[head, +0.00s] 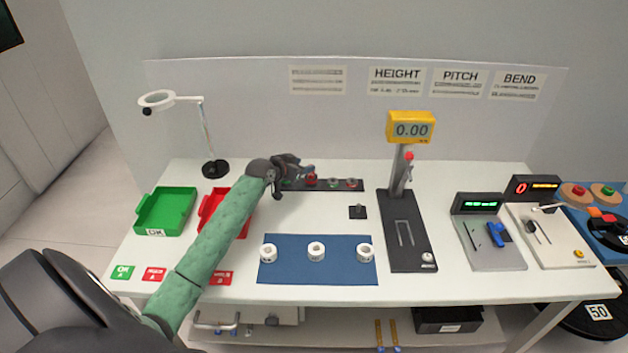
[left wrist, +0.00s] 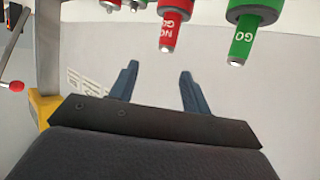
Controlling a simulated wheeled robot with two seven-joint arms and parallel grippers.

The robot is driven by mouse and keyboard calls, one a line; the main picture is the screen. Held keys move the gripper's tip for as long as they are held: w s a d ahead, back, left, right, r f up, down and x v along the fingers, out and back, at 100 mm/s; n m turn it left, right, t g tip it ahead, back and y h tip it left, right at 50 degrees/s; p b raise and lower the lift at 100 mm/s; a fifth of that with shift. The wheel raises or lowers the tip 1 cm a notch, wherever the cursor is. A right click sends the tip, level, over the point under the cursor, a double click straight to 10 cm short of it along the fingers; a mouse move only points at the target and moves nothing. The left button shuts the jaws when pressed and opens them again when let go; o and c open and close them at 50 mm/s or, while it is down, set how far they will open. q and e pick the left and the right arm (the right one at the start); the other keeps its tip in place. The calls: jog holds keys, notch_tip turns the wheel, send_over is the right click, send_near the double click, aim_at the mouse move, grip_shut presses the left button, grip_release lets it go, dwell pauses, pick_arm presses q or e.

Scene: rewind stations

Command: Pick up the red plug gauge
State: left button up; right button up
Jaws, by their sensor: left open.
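The red plug gauge (head: 311,180) stands in the dark rack at the back of the table. In the left wrist view the red plug gauge (left wrist: 174,18) hangs at the top edge, marked NO GO, its upper part cut off. The green plug gauge (left wrist: 246,28), marked GO, is beside it; in the head view the gripper partly hides it. My left gripper (head: 292,171) is open and empty, just left of the red gauge and close to the rack. In the left wrist view, the space between its fingers (left wrist: 157,78) is clear. My right gripper is not in view.
The dark rack (head: 345,185) also holds smaller gauges. A green tray (head: 141,222) and a red tray (head: 243,232) are at left. White rings sit on the blue mat (head: 290,273). The height gauge stand (head: 406,250) rises right of the rack. A lamp (head: 215,169) stands back left.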

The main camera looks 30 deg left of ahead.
aim_at(311, 175)
pick_arm(q)
jog(key=w+f, duration=0.2)
jog(key=shift+w+d+f, duration=0.1)
jog(key=shift+w+f, duration=0.15)
jog(key=shift+w, duration=0.05)
jog(key=p+x, duration=0.1)
jog(key=x, duration=0.1)
jog(key=p+x, duration=0.1)
jog(key=x, duration=0.1)
jog(key=shift+a+f+p, duration=0.15)
jog(key=shift+a+p, duration=0.05)
jog(key=shift+p, duration=0.2)
jog(key=shift+w+f, duration=0.3)
jog(key=shift+w, duration=0.1)
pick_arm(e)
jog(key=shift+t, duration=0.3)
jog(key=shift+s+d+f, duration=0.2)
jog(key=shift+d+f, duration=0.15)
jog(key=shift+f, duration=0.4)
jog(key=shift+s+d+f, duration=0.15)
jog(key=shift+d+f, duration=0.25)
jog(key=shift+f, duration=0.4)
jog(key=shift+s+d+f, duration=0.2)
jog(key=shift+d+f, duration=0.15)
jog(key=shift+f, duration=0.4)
pick_arm(q)
grip_shut()
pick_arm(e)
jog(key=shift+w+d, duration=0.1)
